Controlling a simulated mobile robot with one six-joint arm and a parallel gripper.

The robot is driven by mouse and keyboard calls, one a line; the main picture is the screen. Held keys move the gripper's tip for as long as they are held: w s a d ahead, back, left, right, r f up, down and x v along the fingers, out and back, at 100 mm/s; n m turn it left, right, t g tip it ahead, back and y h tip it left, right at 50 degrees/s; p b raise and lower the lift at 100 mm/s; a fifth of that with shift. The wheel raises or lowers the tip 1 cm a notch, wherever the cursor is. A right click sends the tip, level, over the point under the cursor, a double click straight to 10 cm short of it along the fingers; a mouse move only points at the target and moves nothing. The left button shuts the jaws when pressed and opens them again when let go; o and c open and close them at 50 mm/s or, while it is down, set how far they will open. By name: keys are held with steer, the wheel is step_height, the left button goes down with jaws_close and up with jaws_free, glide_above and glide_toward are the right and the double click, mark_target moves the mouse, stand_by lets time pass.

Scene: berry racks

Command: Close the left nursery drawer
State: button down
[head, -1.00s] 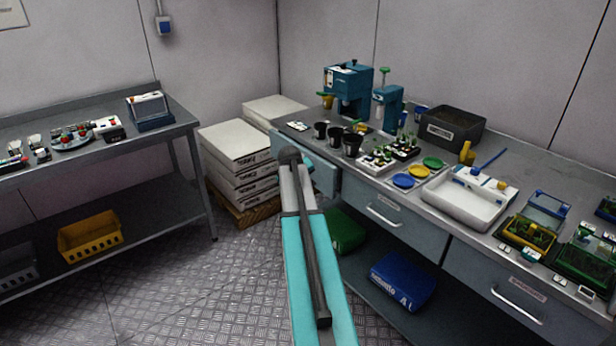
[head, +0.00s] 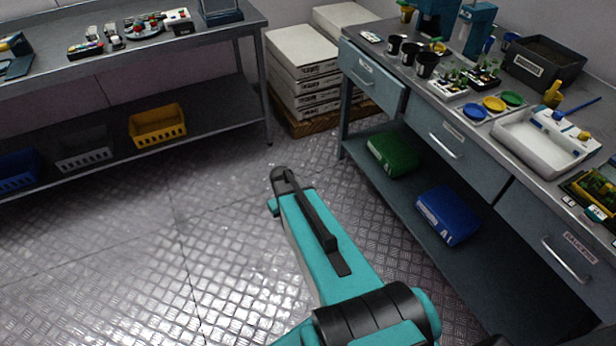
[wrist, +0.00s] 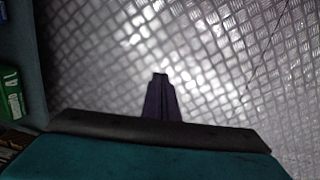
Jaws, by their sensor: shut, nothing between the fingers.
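The left nursery drawer (head: 372,80) is at the far left end of the right-hand bench in the head view. Its grey-blue front with a pale label and a bar handle stands out from the bench, so it is partly open. Its inside can hardly be seen. My gripper (wrist: 160,78) shows in the wrist view as dark fingers, shut and empty, over bare metal floor. It is apart from the drawer. In the head view my arm reaches over the floor to the left of the bench, and I cannot make out the fingers there.
The middle drawer (head: 448,140) and right drawer (head: 560,250) look shut. A green bag (head: 393,153) and a blue bag (head: 449,215) lie on the lower shelf. White boxes (head: 303,60) are stacked beyond the left drawer. The patterned floor left of my arm is clear.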

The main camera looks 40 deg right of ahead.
steer(key=s+a+f+g, duration=0.2)
steer(key=s+a+f, duration=0.2)
steer(key=s+a, duration=0.4)
steer(key=s+a+f+n+g, duration=0.1)
steer(key=s+a+f, duration=0.3)
steer(key=s+a, duration=0.5)
steer(key=s+g, duration=0.1)
steer(key=s, duration=0.6)
steer(key=shift+s+a+f+g+y, duration=0.15)
steer(key=shift+s+f+g+y, duration=0.15)
steer(key=shift+g+y, duration=0.1)
